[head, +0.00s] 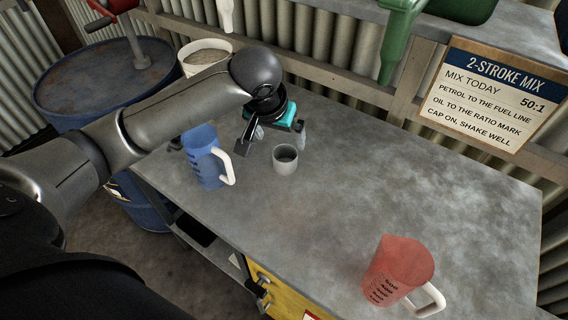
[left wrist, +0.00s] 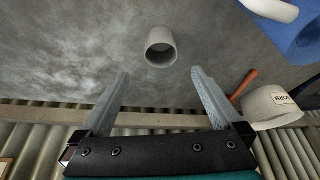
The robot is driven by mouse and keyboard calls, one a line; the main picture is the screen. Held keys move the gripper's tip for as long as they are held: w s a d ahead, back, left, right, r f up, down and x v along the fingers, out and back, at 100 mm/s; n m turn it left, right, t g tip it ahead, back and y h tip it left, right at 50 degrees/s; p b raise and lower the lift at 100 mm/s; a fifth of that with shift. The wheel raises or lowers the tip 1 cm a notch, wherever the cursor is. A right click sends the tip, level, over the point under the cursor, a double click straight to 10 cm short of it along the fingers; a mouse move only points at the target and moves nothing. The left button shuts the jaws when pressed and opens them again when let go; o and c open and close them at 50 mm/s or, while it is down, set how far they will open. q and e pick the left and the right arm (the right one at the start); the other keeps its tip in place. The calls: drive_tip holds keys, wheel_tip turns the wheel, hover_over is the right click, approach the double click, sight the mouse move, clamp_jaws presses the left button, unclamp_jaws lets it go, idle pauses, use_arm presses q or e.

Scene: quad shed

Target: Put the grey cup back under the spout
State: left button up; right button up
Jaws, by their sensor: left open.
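The grey cup (head: 285,159) stands upright on the workbench (head: 330,200), near its left end. My left gripper (head: 271,142) is open just behind the cup, with a finger showing to each side. In the left wrist view the cup (left wrist: 160,50) is centred beyond the spread fingertips of the left gripper (left wrist: 160,82), and the gap between the fingers is empty. A green spout (head: 388,62) hangs above the back of the bench, right of the cup. A white spout-like piece (head: 226,14) hangs at the top, left of it. My right gripper is out of view.
A blue measuring jug (head: 203,160) with a white handle stands close left of the cup. A red jug (head: 396,268) stands at the front right. A labelled tub (left wrist: 270,107) and a blue drum (head: 85,85) are at the left.

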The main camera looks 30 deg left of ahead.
use_arm(q)
drive_tip(key=b, duration=0.1)
approach(288, 160)
drive_tip(key=r, duration=0.1)
drive_tip(key=shift+f, duration=0.7)
drive_tip(key=shift+b+x, duration=0.7)
drive_tip(key=shift+x, duration=1.6)
drive_tip(key=shift+c, duration=0.2)
drive_tip(key=c, duration=1.4)
